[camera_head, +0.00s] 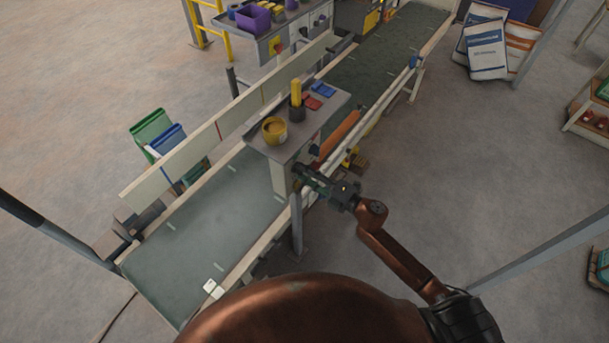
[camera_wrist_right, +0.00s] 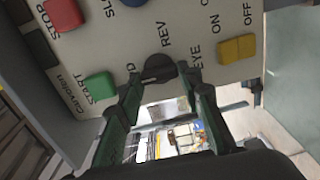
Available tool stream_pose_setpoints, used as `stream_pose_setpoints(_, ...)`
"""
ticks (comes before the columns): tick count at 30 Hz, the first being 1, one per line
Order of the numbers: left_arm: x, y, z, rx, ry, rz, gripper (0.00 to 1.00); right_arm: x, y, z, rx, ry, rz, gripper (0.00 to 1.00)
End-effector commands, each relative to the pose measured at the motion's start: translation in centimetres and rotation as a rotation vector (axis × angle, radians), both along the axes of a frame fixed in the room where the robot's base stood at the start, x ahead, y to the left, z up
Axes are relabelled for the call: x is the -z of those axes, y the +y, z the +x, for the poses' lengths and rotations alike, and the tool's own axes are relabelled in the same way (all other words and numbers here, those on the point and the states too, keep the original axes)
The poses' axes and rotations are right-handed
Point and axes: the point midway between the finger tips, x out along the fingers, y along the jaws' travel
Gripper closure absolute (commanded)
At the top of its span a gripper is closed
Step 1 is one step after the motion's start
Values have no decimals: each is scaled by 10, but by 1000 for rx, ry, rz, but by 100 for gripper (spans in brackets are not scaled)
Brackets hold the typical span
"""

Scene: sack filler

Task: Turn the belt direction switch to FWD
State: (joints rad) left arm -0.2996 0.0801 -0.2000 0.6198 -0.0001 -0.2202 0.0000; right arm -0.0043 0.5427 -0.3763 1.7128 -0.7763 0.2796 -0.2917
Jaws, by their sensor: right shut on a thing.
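The belt direction switch is a black knob (camera_wrist_right: 159,67) on a pale control panel (camera_wrist_right: 110,35) in the right wrist view. REV is printed beside it on the upper side; of the other label only a "D" shows, the rest hidden by a finger. My right gripper (camera_wrist_right: 160,80) has its two green fingers closed around the knob. I cannot clearly tell which label the knob points to. In the head view my right gripper (camera_head: 305,176) is at the panel under the small shelf, and the switch is hidden there. My left gripper is not in view.
On the panel are a green START button (camera_wrist_right: 99,87), a red STOP button (camera_wrist_right: 63,14), a blue button and a yellow EYE switch (camera_wrist_right: 238,48). The conveyor belt (camera_head: 210,235) runs behind.

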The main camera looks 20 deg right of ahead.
Motion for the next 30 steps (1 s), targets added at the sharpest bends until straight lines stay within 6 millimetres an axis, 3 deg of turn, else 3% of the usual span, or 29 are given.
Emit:
stream_pose_setpoints(17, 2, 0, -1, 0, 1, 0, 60, 2, 1, -1, -3, -19, -31, 91)
stream_pose_setpoints(18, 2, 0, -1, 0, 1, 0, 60, 2, 1, -1, -3, -19, -31, 66)
stream_pose_setpoints(25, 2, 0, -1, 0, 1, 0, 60, 2, 1, -1, -2, -20, -29, 51)
stream_pose_setpoints(30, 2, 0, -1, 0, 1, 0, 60, 1, 1, 0, -1, -20, -27, 49)
